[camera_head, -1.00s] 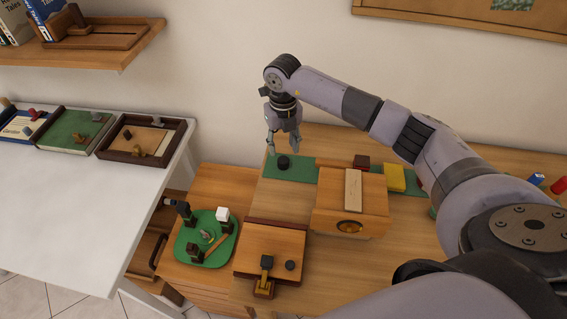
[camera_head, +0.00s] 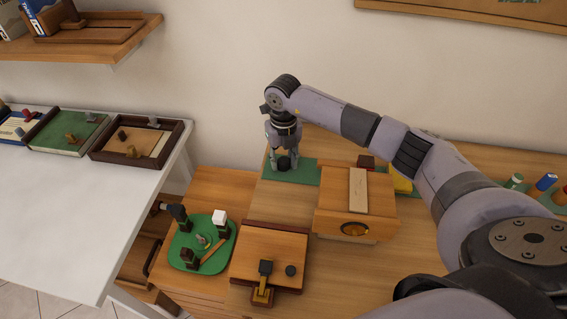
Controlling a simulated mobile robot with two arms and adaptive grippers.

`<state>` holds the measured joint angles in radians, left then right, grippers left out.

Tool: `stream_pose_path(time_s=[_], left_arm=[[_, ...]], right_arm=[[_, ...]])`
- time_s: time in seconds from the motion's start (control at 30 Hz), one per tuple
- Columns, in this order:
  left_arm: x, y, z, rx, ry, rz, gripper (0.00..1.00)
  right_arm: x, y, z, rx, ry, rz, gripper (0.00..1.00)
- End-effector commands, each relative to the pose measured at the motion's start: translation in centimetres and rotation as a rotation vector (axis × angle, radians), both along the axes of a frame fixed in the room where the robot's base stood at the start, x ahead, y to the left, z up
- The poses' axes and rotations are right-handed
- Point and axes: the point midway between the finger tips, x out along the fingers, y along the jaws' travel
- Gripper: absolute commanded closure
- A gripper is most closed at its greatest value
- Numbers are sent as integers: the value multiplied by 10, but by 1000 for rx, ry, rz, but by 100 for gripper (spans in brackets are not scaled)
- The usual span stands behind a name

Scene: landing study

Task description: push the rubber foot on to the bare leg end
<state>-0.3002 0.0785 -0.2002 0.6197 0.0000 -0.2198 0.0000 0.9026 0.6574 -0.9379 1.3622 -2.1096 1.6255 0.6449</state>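A small black round piece (camera_head: 284,163), which looks like the rubber foot, is on the green mat (camera_head: 305,175) at the back of the wooden bench. My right gripper (camera_head: 284,165) points down over it, one finger on each side. The fingers look apart, and I see no clear grip on the piece. A second dark round piece (camera_head: 290,270) sits on a low wooden block (camera_head: 262,245) at the front, beside a brass-coloured clamp-like part (camera_head: 263,292). I cannot make out which part is the bare leg end. My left gripper is out of view.
A wooden box (camera_head: 330,218) with a pale strip stands right of the mat. A green tray (camera_head: 185,256) with several small parts lies front left. A white table (camera_head: 70,210) is at left. Coloured pieces (camera_head: 545,183) stand at far right.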

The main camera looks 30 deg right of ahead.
Motion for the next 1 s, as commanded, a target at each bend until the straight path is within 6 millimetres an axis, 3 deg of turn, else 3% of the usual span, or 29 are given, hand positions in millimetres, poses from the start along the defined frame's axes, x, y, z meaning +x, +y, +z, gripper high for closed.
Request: stream_pose_path(time_s=[0.47, 1.0], left_arm=[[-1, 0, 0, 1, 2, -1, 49], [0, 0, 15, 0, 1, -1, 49]], right_arm=[[0, 0, 0, 0, 0, 0, 100], [0, 0, 21, 0, -1, 0, 100]])
